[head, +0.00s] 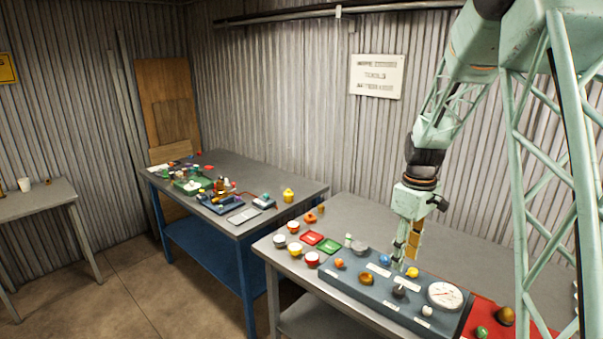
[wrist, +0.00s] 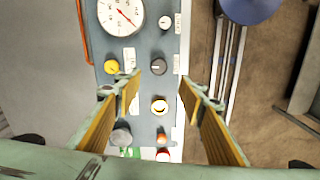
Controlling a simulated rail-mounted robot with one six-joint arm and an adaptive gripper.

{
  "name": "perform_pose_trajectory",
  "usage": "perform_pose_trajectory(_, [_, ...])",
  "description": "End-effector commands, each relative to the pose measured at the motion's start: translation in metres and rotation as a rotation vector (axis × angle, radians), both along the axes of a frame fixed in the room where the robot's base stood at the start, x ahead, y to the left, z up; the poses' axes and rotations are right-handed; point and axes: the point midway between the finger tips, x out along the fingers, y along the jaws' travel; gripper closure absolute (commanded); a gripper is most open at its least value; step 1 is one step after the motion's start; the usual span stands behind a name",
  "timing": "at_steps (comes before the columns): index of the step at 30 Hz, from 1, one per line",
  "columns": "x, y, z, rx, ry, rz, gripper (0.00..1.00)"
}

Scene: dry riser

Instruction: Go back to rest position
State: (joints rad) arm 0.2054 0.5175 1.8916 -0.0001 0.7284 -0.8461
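My gripper (head: 407,250) hangs from the pale green arm, pointing down above the blue-grey control panel (head: 335,280) on the near table. In the wrist view my gripper (wrist: 165,105) has its two yellow-padded fingers wide apart, with nothing between them but the panel below. Under it in the wrist view are a yellow knob (wrist: 112,67), a dark knob (wrist: 158,67) and a ringed brass-coloured knob (wrist: 159,106). A round white gauge (wrist: 121,15) is at the top. Whether the fingertips touch the panel is hard to tell, but they look above it.
A second table (head: 255,178) with small parts stands behind left. A corrugated wall is close behind. Floor is free at left.

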Motion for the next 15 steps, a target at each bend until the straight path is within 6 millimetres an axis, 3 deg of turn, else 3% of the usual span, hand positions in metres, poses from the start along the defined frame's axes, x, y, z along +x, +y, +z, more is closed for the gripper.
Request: perform_pose_trajectory(15, [-0.043,0.027,0.068,-0.006,-0.046,-0.080,0.63])
